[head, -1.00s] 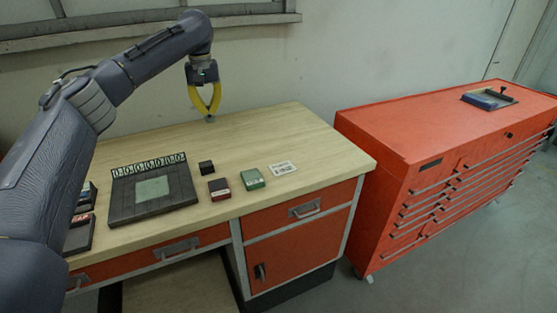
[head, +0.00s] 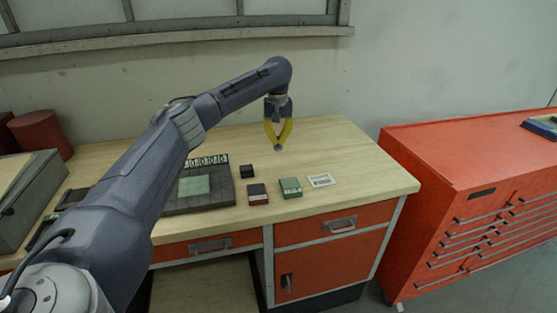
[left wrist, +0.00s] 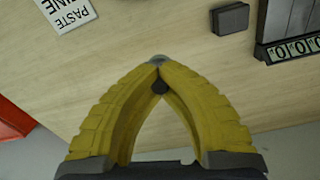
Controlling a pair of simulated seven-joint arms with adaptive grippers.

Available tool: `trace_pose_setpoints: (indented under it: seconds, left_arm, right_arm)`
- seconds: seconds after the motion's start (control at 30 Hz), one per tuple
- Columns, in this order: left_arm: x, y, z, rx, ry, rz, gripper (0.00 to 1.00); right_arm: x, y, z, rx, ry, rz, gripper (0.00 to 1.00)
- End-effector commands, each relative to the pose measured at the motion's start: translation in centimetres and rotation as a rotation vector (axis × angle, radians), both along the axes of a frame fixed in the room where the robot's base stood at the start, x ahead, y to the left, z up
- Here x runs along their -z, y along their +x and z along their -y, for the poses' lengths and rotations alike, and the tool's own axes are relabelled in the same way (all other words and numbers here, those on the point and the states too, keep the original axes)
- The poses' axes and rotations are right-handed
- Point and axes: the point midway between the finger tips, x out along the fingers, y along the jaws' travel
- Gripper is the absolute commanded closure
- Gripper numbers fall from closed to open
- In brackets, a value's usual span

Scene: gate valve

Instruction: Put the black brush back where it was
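My left gripper (head: 279,146) has yellow fingers that meet at their tips above the back right part of the wooden desk. In the left wrist view its tips (left wrist: 158,68) close around a small grey and dark piece (left wrist: 158,86), with a grey round end just past the tips. Most of this piece is hidden, so I cannot tell whether it is the black brush. In the head view a small grey round end (head: 279,149) shows under the tips, near or above the desk top. No other black brush is clear to me. My right gripper is not in view.
The desk (head: 345,150) holds a black block (head: 247,171), a red-black box (head: 258,194), a green box (head: 290,187), a white card (head: 321,180) and a dark counter board (head: 222,190). A red tool chest (head: 440,150) stands right, with a blue-topped tray (head: 543,127). Red cylinders (head: 40,133) stand left.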

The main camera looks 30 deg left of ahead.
Motion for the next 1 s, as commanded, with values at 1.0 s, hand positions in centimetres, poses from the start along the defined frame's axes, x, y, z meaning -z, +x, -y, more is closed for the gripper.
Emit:
trace_pose_setpoints:
  seconds: [1.0]
  left_arm:
    - [8.3,0.0,0.0,0.000,-0.001,0.002,1.00]
  right_arm:
    - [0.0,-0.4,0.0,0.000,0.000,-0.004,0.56]
